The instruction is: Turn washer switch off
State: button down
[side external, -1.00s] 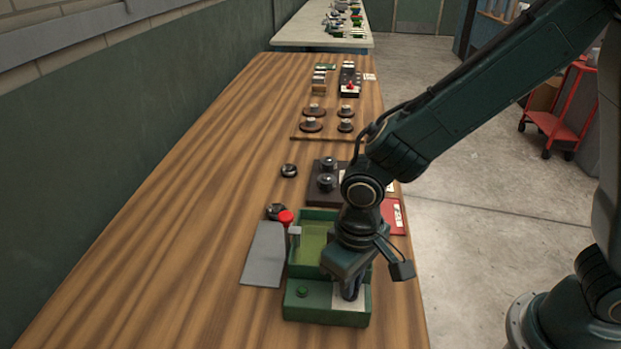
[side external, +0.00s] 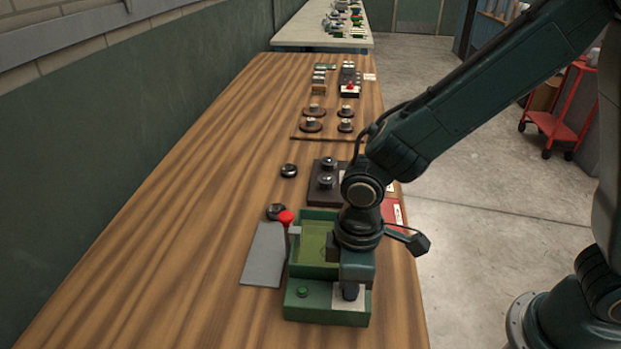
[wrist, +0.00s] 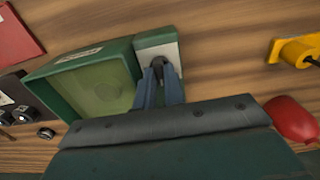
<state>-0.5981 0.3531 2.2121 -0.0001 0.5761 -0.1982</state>
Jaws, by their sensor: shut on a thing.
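The washer unit is a green box (side external: 300,268) with an open tray at the near end of the wooden bench. Its lower front block carries a small green button (side external: 303,292) and a pale switch plate (side external: 340,304). My gripper (side external: 349,293) points down over this plate. In the wrist view my gripper (wrist: 162,72) has its two blue-grey fingers closed together on a small dark switch on the pale plate (wrist: 145,51). The fingers hide most of the switch, so its setting is unclear. The tray's green floor (wrist: 103,93) shows beside it.
A red knob (side external: 285,217) and a grey sheet (side external: 264,254) lie left of the unit. A dark panel with round knobs (side external: 327,182) stands behind it. The wrist view shows a yellow part (wrist: 296,50) and a red rounded object (wrist: 291,119). The bench's left side is clear.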

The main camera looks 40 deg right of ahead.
dwell(0.3)
jog(key=c, duration=1.5)
grip_release()
jog(key=shift+r, duration=0.15)
notch_tip(320, 180, up, 14)
jog(key=shift+f, duration=0.25)
jog(key=s+d+r+m+t, duration=0.2)
jog(key=s+d+m, duration=0.1)
jog(key=d, duration=0.3)
jog(key=s+d+r+m+t, duration=0.1)
jog(key=s+d+r+m, duration=0.1)
jog(key=d, duration=0.5)
jog(key=s+d+r+m+t, duration=0.2)
jog(key=s+d+m, duration=0.2)
jog(key=s+d, duration=0.2)
jog(key=shift+d+t, duration=0.3)
jog(key=shift+d, duration=0.05)
